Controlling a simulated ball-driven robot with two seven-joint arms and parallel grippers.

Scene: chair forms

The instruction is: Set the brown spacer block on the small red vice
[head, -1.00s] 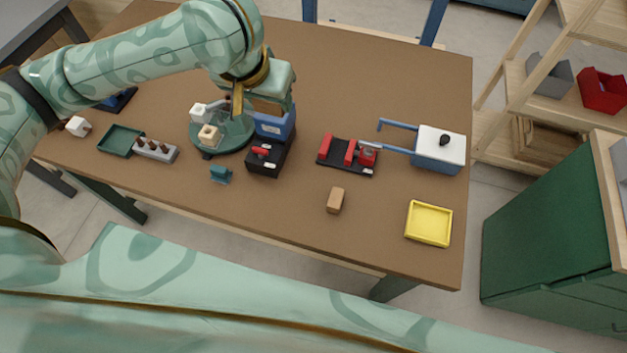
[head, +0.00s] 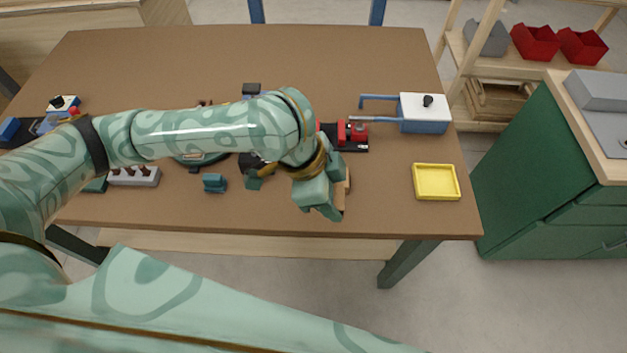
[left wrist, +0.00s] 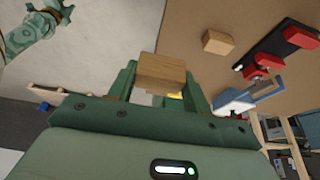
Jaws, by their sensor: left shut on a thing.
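My left gripper (left wrist: 160,85) is shut on a brown wooden block (left wrist: 160,72), held between its fingers in the left wrist view. In the head view this gripper (head: 333,205) is over the table's front part, and its wrist hides most of the held block. A second, similar brown block (left wrist: 218,42) lies on the table in the left wrist view, apart from the gripper. The small red vice (left wrist: 300,32), red jaws on a black base, lies beyond that block. In the head view the vice (head: 357,147) is behind my gripper and partly hidden by my arm.
A blue box with a white lid and long handles (head: 425,112) stands right of the vice. A yellow tray (head: 436,194) lies at the front right, with bare table around it. A teal part (head: 215,183) and a grey block with pegs (head: 135,177) lie left.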

